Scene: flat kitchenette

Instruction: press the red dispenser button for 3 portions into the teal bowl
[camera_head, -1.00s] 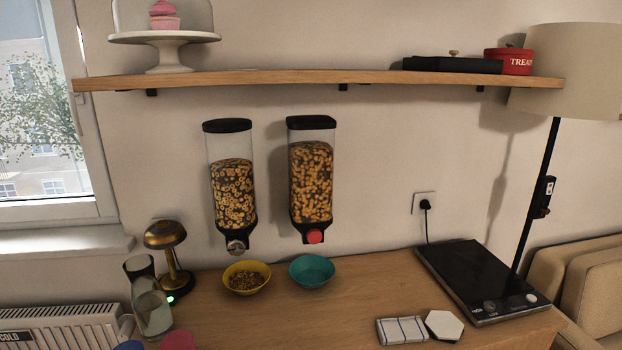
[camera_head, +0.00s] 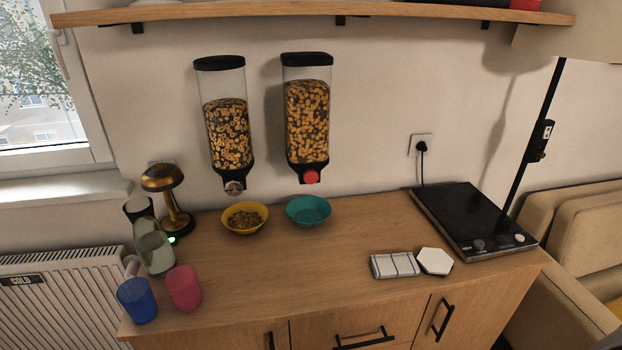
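The red dispenser button (camera_head: 311,177) is at the bottom of the right-hand wall dispenser (camera_head: 306,122), which holds ring-shaped cereal. The teal bowl (camera_head: 309,211) stands on the counter just below it and looks empty. A second dispenser (camera_head: 227,128) with a grey button (camera_head: 234,187) hangs to the left. Below that one, a yellow bowl (camera_head: 245,217) holds some cereal. Neither of my grippers is in view.
On the wooden counter (camera_head: 290,270), a brass lamp (camera_head: 165,195), a glass carafe (camera_head: 154,246), a blue cup (camera_head: 137,300) and a pink cup (camera_head: 184,287) stand left. A shelf (camera_head: 300,13) hangs above.

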